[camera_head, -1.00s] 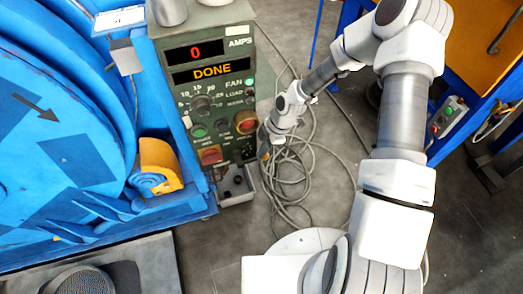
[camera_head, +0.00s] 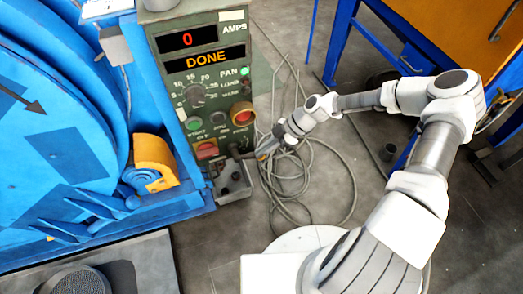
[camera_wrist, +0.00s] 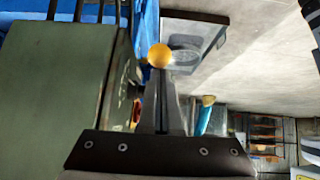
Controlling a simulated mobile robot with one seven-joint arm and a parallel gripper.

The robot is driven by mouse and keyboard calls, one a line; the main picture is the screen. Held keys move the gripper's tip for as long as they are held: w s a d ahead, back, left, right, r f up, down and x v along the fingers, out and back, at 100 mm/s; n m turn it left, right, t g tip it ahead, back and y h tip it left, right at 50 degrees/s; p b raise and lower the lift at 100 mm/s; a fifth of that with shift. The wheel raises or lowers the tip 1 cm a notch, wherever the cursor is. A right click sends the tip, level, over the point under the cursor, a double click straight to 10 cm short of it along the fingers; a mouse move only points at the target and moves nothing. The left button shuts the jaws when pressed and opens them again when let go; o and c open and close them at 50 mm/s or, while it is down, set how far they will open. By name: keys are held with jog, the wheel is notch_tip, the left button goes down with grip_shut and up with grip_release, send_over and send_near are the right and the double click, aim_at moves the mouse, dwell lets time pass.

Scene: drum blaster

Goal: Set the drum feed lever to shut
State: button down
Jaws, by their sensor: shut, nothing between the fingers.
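The green control panel (camera_head: 210,75) stands beside the blue drum machine, its displays reading 0 and DONE. My gripper (camera_head: 258,153) is by the panel's lower right side, small and partly blurred in the head view. In the wrist view my gripper (camera_wrist: 160,78) is shut, its fingers together with nothing between them. A yellow ball (camera_wrist: 159,55) shows right at the fingertips; I cannot tell whether they touch it. It looks like a lever knob, but its shaft is hidden and I cannot tell the feed lever's position.
The blue drum machine (camera_head: 60,110) with a yellow guard (camera_head: 153,160) fills the left. A small grey box (camera_head: 235,188) sits below the panel. Loose grey cables (camera_head: 290,175) lie on the floor under my arm. A blue-framed orange cabinet (camera_head: 470,40) stands at upper right.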

jog(key=shift+w+d+f+b, duration=0.1)
jog(key=shift+d+f+b, duration=0.05)
jog(key=shift+f+b, duration=1.2)
jog(key=shift+f, duration=0.25)
jog(key=shift+s+a, duration=0.25)
jog(key=shift+a, duration=0.15)
